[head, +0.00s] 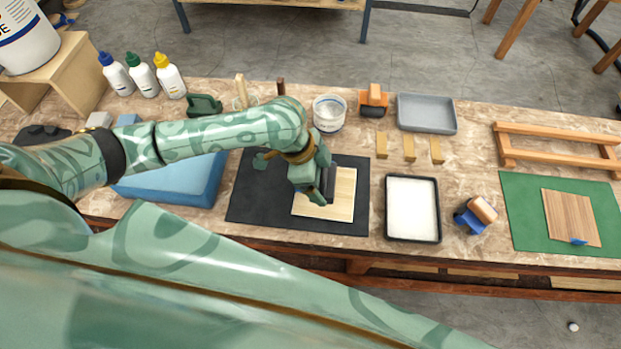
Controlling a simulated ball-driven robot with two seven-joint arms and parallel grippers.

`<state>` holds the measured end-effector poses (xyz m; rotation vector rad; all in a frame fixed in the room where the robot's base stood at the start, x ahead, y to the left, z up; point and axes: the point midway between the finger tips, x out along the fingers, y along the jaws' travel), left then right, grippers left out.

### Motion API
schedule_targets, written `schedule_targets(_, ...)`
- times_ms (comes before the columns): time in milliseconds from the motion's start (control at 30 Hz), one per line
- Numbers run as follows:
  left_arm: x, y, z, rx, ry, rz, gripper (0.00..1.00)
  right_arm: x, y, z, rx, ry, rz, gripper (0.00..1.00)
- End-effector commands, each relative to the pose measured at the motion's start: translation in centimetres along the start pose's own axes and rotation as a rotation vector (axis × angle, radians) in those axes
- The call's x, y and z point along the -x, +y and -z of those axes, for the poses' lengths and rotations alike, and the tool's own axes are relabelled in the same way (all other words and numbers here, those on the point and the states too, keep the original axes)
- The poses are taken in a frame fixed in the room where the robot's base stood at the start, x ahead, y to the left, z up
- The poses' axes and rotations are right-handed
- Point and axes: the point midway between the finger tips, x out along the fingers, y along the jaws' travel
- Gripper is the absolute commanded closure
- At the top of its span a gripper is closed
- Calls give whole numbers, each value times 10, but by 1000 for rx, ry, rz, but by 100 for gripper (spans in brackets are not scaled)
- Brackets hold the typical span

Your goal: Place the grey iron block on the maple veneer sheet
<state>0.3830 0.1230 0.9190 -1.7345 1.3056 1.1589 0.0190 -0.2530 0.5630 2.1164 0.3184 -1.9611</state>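The pale maple veneer sheet (342,205) lies flat on a black mat (262,205) at the middle of the bench. My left gripper (318,193) is low over the veneer sheet's left and middle part. A dark grey block-like shape (329,183), which looks like the grey iron block, shows right at the gripper's fingers, over the sheet. The gripper and wrist hide part of it, so I cannot tell whether the fingers are closed on it or whether it touches the sheet. My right gripper is not in view.
A white-filled black tray (412,209) stands right of the mat, with a blue-and-wood tool (476,213) beyond it. A blue pad (180,182) lies left. A white tub (329,113), wooden blocks (409,148) and a grey tray (426,114) stand behind.

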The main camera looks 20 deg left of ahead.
Motion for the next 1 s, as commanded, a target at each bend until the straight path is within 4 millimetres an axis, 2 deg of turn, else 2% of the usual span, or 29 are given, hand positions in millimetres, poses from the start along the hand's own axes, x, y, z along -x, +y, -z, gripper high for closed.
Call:
schedule_targets(33,-6,-5,1,0,4,1,77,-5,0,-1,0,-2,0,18)
schedule_targets(267,-17,-14,0,0,3,2,77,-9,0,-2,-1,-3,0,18)
schedule_targets(500,-46,-15,-12,0,3,1,77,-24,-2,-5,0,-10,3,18)
schedule_targets(900,-48,-16,-13,-1,3,3,77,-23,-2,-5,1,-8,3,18)
schedule_targets(933,-49,-15,-15,0,-1,1,8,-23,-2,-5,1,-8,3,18)
schedule_targets(967,-49,-15,-14,-1,-1,1,0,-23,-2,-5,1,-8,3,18)
schedule_targets(1000,-49,-15,-14,-1,-1,1,0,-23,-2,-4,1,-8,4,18)
